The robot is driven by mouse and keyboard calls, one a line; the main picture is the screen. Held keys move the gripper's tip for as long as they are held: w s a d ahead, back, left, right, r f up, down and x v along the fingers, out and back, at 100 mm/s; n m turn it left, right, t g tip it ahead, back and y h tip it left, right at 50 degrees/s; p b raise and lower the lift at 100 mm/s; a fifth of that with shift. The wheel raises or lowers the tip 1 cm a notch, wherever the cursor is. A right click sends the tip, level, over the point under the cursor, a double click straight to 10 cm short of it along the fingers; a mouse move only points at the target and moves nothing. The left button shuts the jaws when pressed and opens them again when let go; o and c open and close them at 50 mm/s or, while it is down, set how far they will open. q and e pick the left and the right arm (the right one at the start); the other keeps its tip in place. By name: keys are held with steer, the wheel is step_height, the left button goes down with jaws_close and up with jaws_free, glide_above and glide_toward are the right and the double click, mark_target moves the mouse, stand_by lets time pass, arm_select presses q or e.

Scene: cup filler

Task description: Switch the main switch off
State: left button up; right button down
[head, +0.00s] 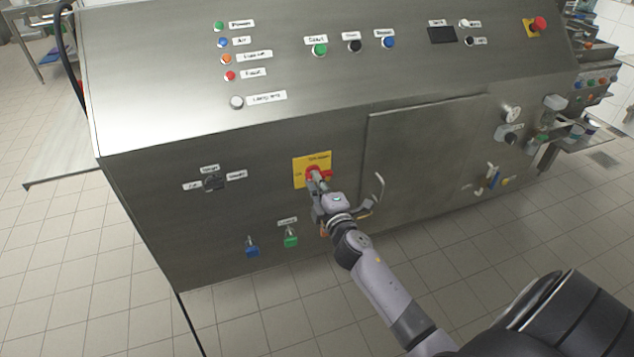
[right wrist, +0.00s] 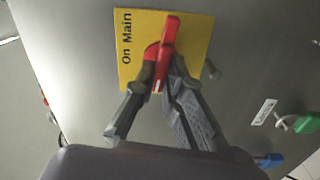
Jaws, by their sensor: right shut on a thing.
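The main switch is a red rotary handle (head: 313,173) on a yellow plate (head: 299,181) on the front of the steel machine. In the right wrist view the red handle (right wrist: 169,36) stands out from the yellow plate (right wrist: 188,67), which reads "On Main". My right gripper (head: 316,184) is at the switch; in the right wrist view its two fingers (right wrist: 160,82) are closed around the lower part of the handle. The gripper partly hides the plate and handle in the head view. My left gripper is not in view.
A cabinet door (head: 420,160) with a curved handle (head: 378,187) is right of the switch. A black selector knob (head: 214,183) is to its left. Open tiled floor lies in front of the machine.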

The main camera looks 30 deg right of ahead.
steer(key=shift+f+n, duration=0.1)
steer(key=shift+n, duration=0.7)
steer(key=c, duration=1.7)
jaws_free()
steer(key=shift+o, duration=0.2)
steer(key=v, duration=1.2)
